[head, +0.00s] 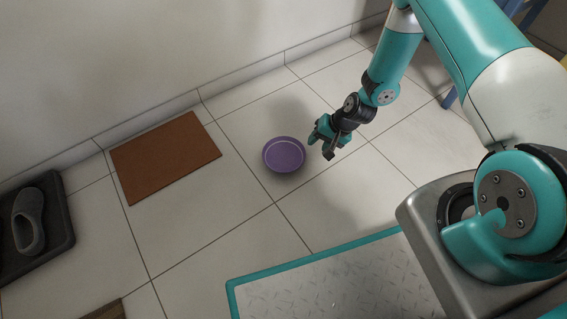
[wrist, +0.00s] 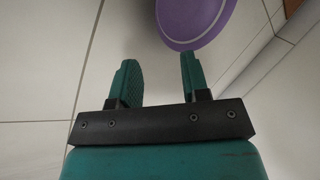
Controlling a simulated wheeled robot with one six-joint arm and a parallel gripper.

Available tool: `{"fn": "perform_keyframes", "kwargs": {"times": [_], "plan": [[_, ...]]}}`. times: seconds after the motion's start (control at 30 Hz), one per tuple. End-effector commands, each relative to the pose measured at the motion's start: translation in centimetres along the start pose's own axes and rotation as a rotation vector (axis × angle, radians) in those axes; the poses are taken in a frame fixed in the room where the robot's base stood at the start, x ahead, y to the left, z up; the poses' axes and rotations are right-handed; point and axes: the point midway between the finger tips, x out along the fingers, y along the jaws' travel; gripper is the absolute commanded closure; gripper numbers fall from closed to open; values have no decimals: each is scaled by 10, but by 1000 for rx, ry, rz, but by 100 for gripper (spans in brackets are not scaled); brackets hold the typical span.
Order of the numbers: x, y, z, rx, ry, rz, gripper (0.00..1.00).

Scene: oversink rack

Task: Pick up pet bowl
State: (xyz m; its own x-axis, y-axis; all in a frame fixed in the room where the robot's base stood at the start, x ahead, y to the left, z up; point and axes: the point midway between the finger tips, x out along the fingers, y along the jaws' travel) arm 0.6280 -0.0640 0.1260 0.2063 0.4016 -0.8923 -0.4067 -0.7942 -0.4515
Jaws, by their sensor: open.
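The pet bowl (head: 284,155) is a shallow round purple dish with a pale ring, upright on the tiled floor in the head view. In the wrist view the bowl (wrist: 195,18) shows at the top, partly cut off by the frame. My gripper (head: 320,146) is just right of the bowl in the head view, above the floor. In the wrist view its two teal fingers (wrist: 158,72) are apart with nothing between them. The right finger's tip is close to the bowl's near rim; I cannot tell whether they touch.
A brown mat (head: 166,157) lies left of the bowl by the wall. A dark tray (head: 57,258) with a grey clog (head: 29,221) is at the far left. Blue legs (head: 450,98) stand at the upper right. The floor around the bowl is clear.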

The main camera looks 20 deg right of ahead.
Motion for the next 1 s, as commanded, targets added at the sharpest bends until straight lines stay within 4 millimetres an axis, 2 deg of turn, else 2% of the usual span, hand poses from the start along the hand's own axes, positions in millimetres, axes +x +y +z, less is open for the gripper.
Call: {"fn": "perform_keyframes", "kwargs": {"times": [0.03, 0.13, 0.47, 0.8, 1.0], "plan": [[18, 3, 0, -3, -1, 0, 58], [33, 2, 0, -2, 0, 0, 58], [50, 0, 1, -1, -1, 0, 58], [92, -1, 3, -3, -1, -1, 58], [92, -3, 3, 0, 0, -1, 58]]}}
